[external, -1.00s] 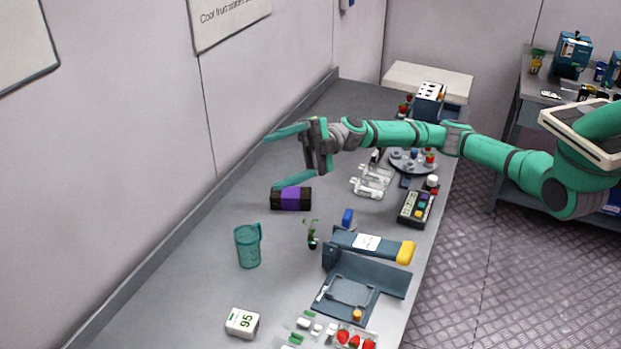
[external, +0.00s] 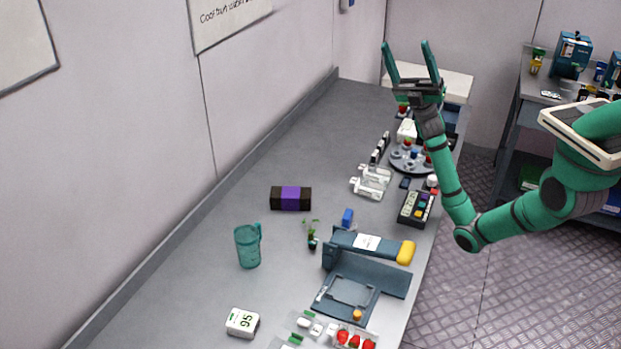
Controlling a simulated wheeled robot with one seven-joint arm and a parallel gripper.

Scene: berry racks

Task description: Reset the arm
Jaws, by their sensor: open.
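My gripper (external: 408,62) is in the external view, raised above the far end of the grey workbench (external: 215,240). Its two green fingers point up and are spread apart, with nothing between them. My green arm folds down to an elbow beside the bench's right edge, then rises to the wrist. The gripper and wrist hide part of the items at the bench's far end.
Strawberries (external: 355,341) lie in front. A second table (external: 517,100) stands at the right back.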

